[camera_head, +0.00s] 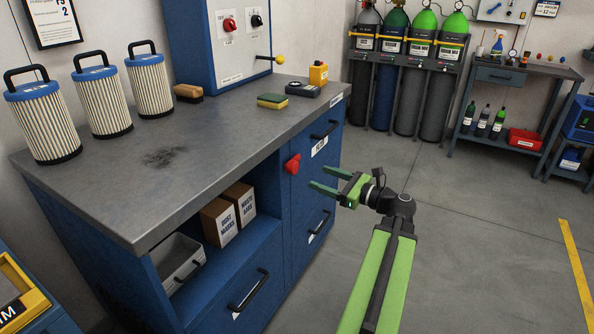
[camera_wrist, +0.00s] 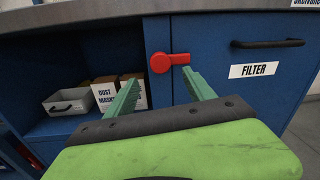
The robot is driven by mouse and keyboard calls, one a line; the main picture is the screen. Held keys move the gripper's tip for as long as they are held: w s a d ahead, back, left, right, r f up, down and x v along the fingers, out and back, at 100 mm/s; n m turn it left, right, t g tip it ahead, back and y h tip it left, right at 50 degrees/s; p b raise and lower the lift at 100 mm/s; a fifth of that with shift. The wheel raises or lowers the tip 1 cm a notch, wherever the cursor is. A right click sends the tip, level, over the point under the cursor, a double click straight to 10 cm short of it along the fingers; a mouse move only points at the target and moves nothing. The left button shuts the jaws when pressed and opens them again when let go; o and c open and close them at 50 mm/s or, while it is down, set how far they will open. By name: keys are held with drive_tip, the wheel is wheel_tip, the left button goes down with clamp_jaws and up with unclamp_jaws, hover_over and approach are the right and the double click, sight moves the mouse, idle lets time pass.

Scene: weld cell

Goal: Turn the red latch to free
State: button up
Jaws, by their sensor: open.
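The red latch (camera_head: 292,164) is on the blue front of the workbench cabinet, at the edge between the open shelf and the drawers. In the wrist view the latch (camera_wrist: 161,63) has a round hub at left and a short arm lying level, pointing right. My gripper (camera_head: 318,178) is open and empty, to the right of the latch in the head view, with its fingers pointing at the cabinet. In the wrist view my gripper (camera_wrist: 160,87) has one finger on each side of the latch's lower area, with the latch beyond the tips. The fingers appear apart from the latch.
A drawer labelled FILTER (camera_wrist: 254,70) with a black handle (camera_wrist: 268,43) is right of the latch. Dust mask boxes (camera_head: 220,220) and a grey bin (camera_head: 178,262) sit in the open shelf. The bench top (camera_head: 200,130) overhangs above.

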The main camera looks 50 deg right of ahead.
sight(296, 169)
drive_tip(key=w, duration=0.3)
drive_tip(key=w+a, duration=0.1)
drive_tip(key=w, duration=0.5)
drive_tip(key=shift+w+a, duration=0.1)
drive_tip(key=shift+a, duration=0.15)
clamp_jaws()
